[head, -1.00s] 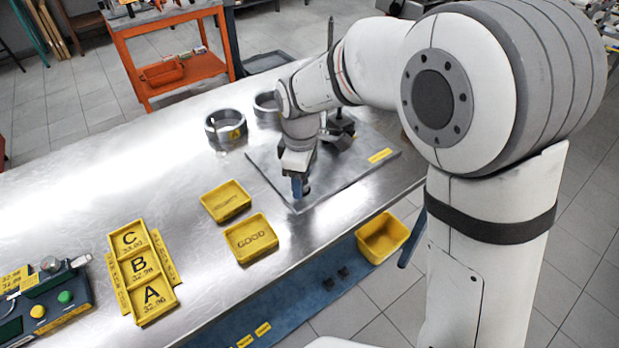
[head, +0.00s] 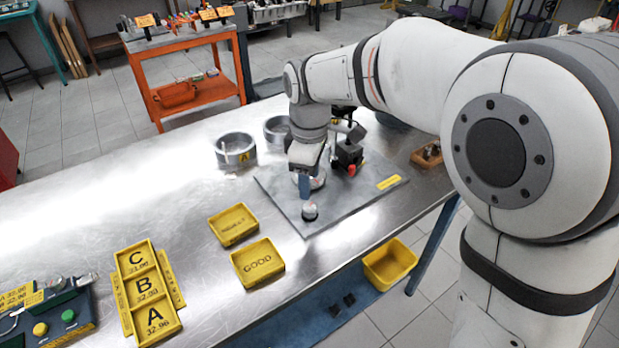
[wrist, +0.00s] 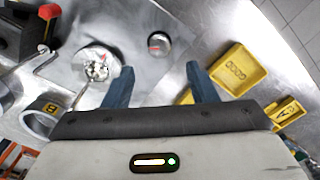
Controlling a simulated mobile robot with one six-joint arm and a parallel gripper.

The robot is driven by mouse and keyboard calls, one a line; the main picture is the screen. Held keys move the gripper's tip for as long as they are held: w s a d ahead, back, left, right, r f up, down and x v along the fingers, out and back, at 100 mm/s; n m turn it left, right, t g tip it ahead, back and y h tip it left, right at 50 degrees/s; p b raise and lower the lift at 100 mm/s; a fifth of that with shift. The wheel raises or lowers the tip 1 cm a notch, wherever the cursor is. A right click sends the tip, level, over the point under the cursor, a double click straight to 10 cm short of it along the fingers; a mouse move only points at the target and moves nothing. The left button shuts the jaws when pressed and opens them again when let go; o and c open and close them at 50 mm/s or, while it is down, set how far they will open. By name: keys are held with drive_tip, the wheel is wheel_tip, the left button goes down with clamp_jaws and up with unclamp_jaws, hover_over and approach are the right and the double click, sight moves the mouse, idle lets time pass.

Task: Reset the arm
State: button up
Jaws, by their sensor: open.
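My gripper (head: 306,186) is above the grey plate (head: 330,214) on the steel bench in the head view. In the wrist view its two blue fingers (wrist: 157,88) are spread wide with nothing between them. A small round metal piece with a dark rim (head: 309,211) stands on the plate just in front of the fingers, and it also shows beyond the fingertips in the wrist view (wrist: 159,44). A second silvery round part (wrist: 97,64) sits on the plate, left of the fingers in the wrist view, partly hidden by my gripper in the head view.
A black fixture with a red knob (head: 349,155) stands on the plate behind my gripper. Metal rings (head: 236,150) are at the back. Yellow trays marked GOOD (head: 257,262) and A, B, C (head: 147,292) lie left. A yellow bin (head: 390,262) sits below the bench edge.

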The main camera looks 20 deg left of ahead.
drive_tip(key=s+d+r+m+t, duration=0.1)
drive_tip(key=s+d+m, duration=0.1)
drive_tip(key=d+m, duration=0.5)
drive_tip(key=s+d+r+m, duration=0.1)
drive_tip(key=s+d+m, duration=0.1)
drive_tip(key=d, duration=1)
drive_tip(key=s+d+f+m+t, duration=0.1)
drive_tip(key=s+d+f+m, duration=0.1)
drive_tip(key=s+d+m, duration=0.6)
drive_tip(key=shift+s+d+f+m+t, duration=0.2)
drive_tip(key=shift+s+d+m+t, duration=0.15)
drive_tip(key=shift+s+d, duration=0.55)
